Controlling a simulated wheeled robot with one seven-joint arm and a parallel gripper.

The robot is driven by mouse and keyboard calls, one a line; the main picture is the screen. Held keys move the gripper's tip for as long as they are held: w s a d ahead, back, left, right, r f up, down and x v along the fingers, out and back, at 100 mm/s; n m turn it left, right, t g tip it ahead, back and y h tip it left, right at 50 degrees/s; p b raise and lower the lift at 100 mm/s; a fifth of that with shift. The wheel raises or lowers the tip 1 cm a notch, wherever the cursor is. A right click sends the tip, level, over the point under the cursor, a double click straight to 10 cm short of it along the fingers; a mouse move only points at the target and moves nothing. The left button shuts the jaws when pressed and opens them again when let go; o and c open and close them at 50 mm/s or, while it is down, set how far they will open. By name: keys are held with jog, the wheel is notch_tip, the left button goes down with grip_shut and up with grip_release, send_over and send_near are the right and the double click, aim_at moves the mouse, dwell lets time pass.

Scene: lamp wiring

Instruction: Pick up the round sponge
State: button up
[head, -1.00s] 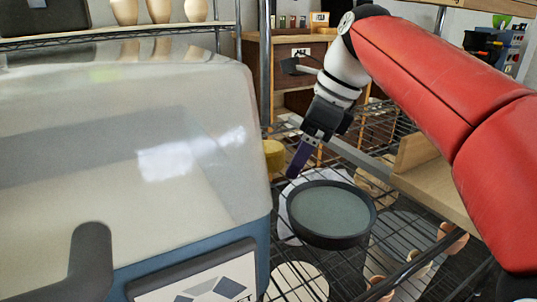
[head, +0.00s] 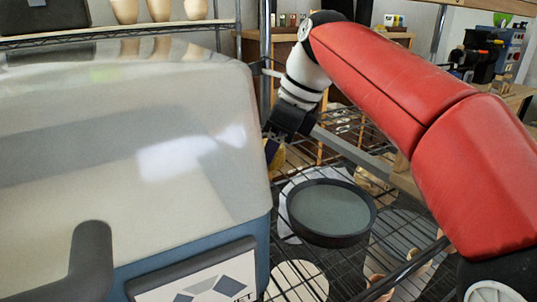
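The round sponge (head: 278,160) is a small yellow piece on the wire shelf, close to the right edge of the big white-and-blue machine. Only part of it shows, because my gripper is in front of it.
The large pale machine (head: 130,130) with a blue base fills the left, right beside my gripper. A round black-rimmed dish (head: 331,211) sits on the wire shelf in front. A metal shelf rail (head: 350,152) runs behind it, near my wrist.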

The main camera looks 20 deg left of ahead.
jog(key=c, duration=0.5)
jog(key=shift+o, duration=0.2)
notch_tip(320, 180, up, 2)
jog(key=shift+r+p, duration=0.2)
jog(key=shift+p, duration=1)
jog(key=shift+r+b, duration=0.4)
jog(key=shift+r, duration=0.2)
jog(key=s+d+b, duration=0.2)
jog(key=s+d, duration=0.8)
jog(key=d, duration=0.2)
jog(key=s+d+b, duration=0.3)
jog(key=s+d, duration=0.7)
jog(key=d, duration=0.3)
